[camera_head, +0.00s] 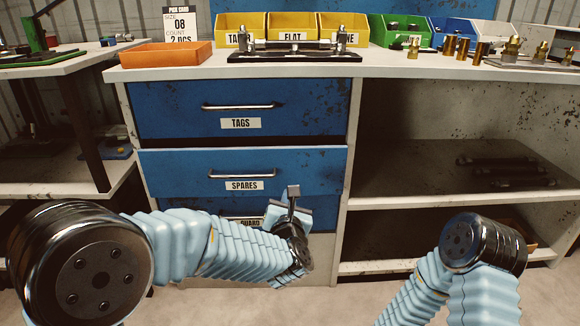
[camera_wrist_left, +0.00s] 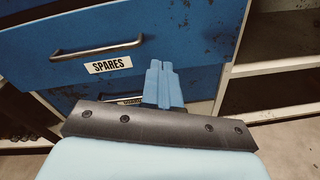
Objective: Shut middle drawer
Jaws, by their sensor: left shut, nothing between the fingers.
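The middle drawer (camera_head: 310,172), blue with a bar handle and a "SPARES" label, stands out slightly from the cabinet, with a thin pale top edge showing. It also fills much of the left wrist view (camera_wrist_left: 190,45). My left gripper (camera_wrist_left: 161,68) is shut and empty, its light blue fingers together in front of the lower right part of the drawer. In the head view the left gripper (camera_head: 288,207) is at the drawer's lower right; I cannot tell whether it touches. My right gripper is out of view; only its arm shows.
The "TAGS" drawer (camera_head: 300,105) above looks closed. A lower drawer (camera_head: 240,220) is partly hidden by my left arm. Open shelves (camera_head: 440,185) lie right of the drawers. The worktop (camera_head: 230,70) holds an orange tray (camera_head: 165,55), yellow bins (camera_head: 292,30) and brass fittings.

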